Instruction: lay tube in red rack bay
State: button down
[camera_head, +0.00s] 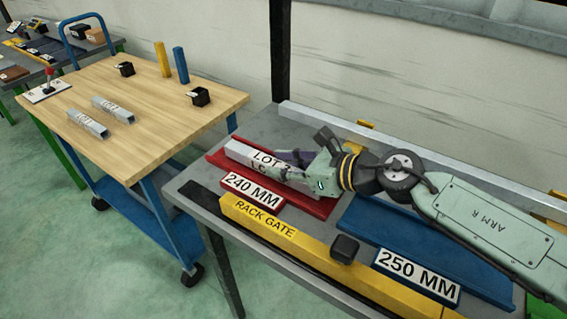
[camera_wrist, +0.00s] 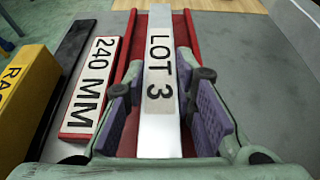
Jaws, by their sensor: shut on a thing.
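A silver square tube (camera_head: 250,155) labelled LOT 3 lies lengthwise over the red rack bay (camera_head: 322,208), which carries a 240 MM sign (camera_head: 252,189). In the wrist view the tube (camera_wrist: 160,60) runs straight between the red side walls of the bay (camera_wrist: 128,50). My gripper (camera_head: 287,168) is shut on the tube near its near end, with purple pads on both sides. The pads of my gripper (camera_wrist: 163,85) also show in the wrist view. I cannot tell whether the tube's underside touches the bay floor.
A yellow rack gate (camera_head: 258,222) with a black knob (camera_head: 344,249) runs along the front. A blue 250 MM bay (camera_head: 390,232) lies to the right under my arm. On the left, a wooden-topped cart (camera_head: 150,120) holds two more silver tubes (camera_head: 113,108), black blocks and upright yellow and blue posts.

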jog(key=shift+f, duration=0.15)
jog(key=c, duration=1.6)
grip_release()
jog(key=shift+r, duration=0.35)
jog(key=b+v, duration=0.1)
jog(key=v, duration=0.2)
jog(key=b+v, duration=0.1)
jog(key=v, duration=0.3)
jog(key=b+v, duration=0.1)
jog(key=v, duration=0.2)
jog(key=shift+s+d+f, duration=0.15)
jog(key=shift+s+d, duration=0.05)
jog(key=shift+d, duration=0.25)
jog(key=shift+s+d+r, duration=0.3)
jog(key=shift+s+d, duration=0.05)
